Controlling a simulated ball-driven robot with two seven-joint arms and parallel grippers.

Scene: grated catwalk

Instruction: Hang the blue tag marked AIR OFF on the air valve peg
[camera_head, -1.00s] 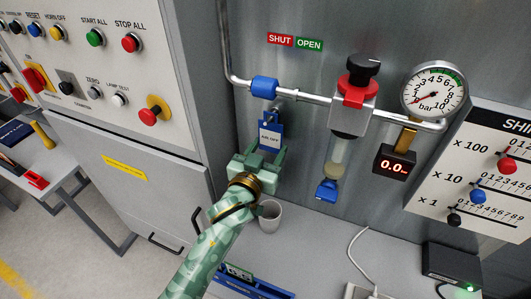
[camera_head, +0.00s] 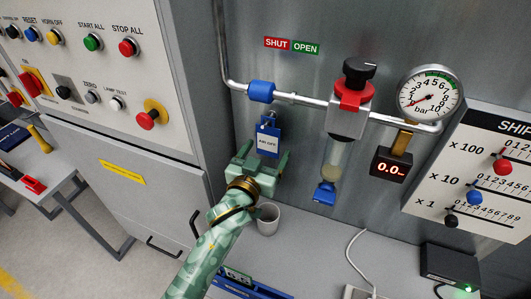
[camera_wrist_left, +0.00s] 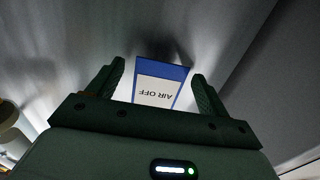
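The blue tag (camera_head: 267,143), with a white AIR OFF label, hangs upright at the air valve peg (camera_head: 271,114), under the blue pipe fitting. Its top seems to be on the peg, but the contact is too small to tell. My left gripper (camera_head: 264,160) is just below and in front of the tag, with its fingers spread. In the left wrist view the tag (camera_wrist_left: 161,82) shows between the two fingertips (camera_wrist_left: 158,75), with a gap on each side. My right gripper is not in view.
A grey cup (camera_head: 268,218) stands on the bench below my gripper. The pipe (camera_head: 300,99) carries a black-knobbed valve (camera_head: 355,85) and a gauge (camera_head: 430,95) to the right. A control cabinet (camera_head: 110,180) stands close on the left.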

